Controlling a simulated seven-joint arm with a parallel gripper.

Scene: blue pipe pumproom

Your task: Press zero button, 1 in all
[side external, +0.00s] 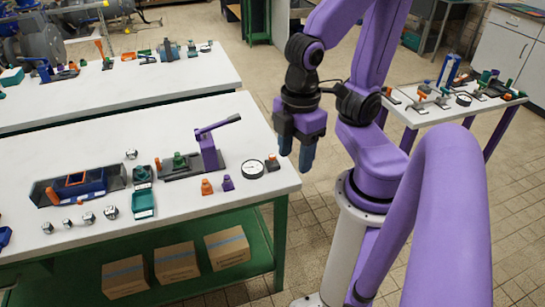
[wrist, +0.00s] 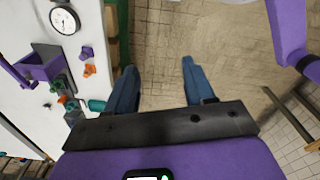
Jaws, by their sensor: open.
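A round white dial gauge (side external: 253,169) lies near the right end of the near white table, and it also shows at the upper left of the wrist view (wrist: 65,18). My gripper (side external: 296,152) has blue fingers pointing down, apart and empty. In the wrist view the fingers (wrist: 158,66) are over the tiled floor, beyond the table's edge, away from the gauge.
The near white table (side external: 240,120) holds a purple lever device (side external: 210,150), an orange piece (side external: 207,187), a purple piece (side external: 228,183), a dark tray (side external: 80,186) and several metal nuts. Boxes (side external: 176,262) lie on its green shelf. Other tables stand behind and right.

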